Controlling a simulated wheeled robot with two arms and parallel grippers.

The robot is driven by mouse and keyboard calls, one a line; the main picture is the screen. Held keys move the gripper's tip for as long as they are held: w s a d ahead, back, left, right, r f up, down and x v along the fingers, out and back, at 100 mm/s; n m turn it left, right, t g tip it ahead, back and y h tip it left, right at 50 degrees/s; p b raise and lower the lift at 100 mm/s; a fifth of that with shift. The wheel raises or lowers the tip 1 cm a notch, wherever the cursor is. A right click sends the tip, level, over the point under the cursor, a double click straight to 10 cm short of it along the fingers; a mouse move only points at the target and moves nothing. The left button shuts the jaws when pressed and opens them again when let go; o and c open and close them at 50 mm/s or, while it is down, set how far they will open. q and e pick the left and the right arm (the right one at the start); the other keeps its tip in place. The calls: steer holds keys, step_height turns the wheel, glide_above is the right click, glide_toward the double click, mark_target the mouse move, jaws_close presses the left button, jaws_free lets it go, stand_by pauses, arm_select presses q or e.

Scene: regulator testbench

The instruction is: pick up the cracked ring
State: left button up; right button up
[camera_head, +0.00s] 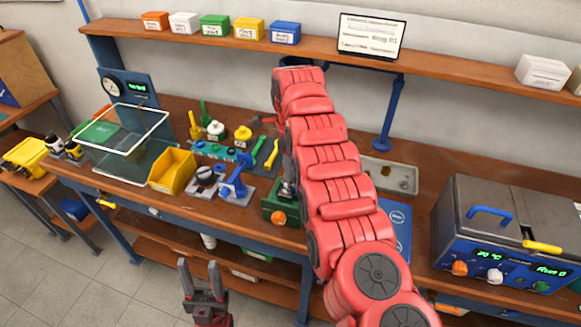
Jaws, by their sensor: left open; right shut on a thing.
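I cannot pick out a cracked ring in this view. A small round item, too small to identify, lies in the shallow grey tray (376,181) right of my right arm. My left gripper (199,268) is at the bottom, in front of the bench and below its top. Its two dark fingers are apart with nothing between them. My red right arm reaches up across the middle of the bench.
A green device with an orange knob (278,217) stands at the bench's front edge, partly behind my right arm. A yellow bin (172,172), blue fixture (236,183) and several small tools stand left of it. A steel-topped oven (501,240) stands at right. A shelf (320,45) runs above.

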steer(key=shift+r, duration=0.65)
steer(key=shift+r+p, duration=0.75)
steer(key=shift+r, duration=0.55)
